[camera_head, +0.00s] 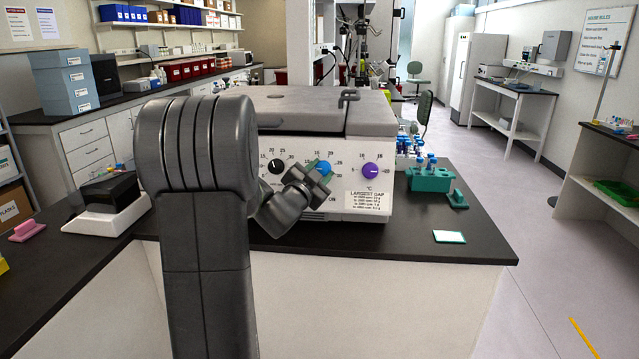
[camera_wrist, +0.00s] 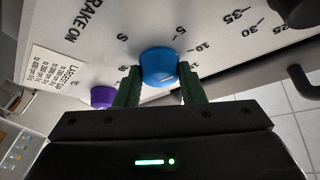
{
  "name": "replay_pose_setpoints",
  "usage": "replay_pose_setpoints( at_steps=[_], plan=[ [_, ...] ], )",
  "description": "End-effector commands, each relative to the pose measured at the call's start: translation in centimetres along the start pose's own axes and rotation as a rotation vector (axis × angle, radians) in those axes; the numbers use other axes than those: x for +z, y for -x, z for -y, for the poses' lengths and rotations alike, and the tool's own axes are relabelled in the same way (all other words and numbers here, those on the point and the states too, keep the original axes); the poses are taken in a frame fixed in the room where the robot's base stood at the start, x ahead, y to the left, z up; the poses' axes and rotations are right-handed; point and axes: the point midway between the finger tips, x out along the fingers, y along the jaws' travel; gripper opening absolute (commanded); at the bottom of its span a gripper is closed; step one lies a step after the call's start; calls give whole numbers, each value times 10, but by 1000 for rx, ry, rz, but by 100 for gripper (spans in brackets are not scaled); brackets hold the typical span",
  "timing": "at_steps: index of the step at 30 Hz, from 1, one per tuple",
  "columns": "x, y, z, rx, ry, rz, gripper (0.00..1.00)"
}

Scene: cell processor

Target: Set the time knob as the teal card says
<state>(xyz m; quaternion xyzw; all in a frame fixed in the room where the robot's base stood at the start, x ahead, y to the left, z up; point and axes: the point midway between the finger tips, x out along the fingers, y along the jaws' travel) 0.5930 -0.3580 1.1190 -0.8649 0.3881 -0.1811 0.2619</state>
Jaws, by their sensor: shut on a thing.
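The white cell processor (camera_head: 345,207) stands on the dark bench, with a black knob (camera_head: 276,167), a blue knob (camera_head: 325,165) and a purple knob (camera_head: 371,170) on its front. My gripper (camera_wrist: 154,84) is shut on the blue knob (camera_wrist: 158,64), with one green finger on each side. A pale mark shows near that knob's lower edge in the wrist view, by the printed numbers. The purple knob (camera_wrist: 103,96) is left of the fingers there. I cannot tell from the labels which knob sets time. A teal-edged card (camera_head: 449,237) lies flat on the bench; its writing is too small to read.
A teal rack (camera_head: 431,181) with blue-capped tubes stands right of the processor, beside a small teal piece (camera_head: 457,199). A black-topped white device (camera_head: 108,203) and a pink piece (camera_head: 28,231) are on the left. The bench around the card is clear.

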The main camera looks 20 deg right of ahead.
Motion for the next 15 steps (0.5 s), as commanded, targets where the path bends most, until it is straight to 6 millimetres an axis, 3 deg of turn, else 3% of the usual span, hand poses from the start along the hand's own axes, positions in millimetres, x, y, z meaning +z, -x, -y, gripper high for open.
replay_pose_setpoints(
  at_steps=[1,15],
  plan=[
    [6,1,-6,-21,35,-1,13],
    [4,1,-8,-196,330,0,13]
  ],
)
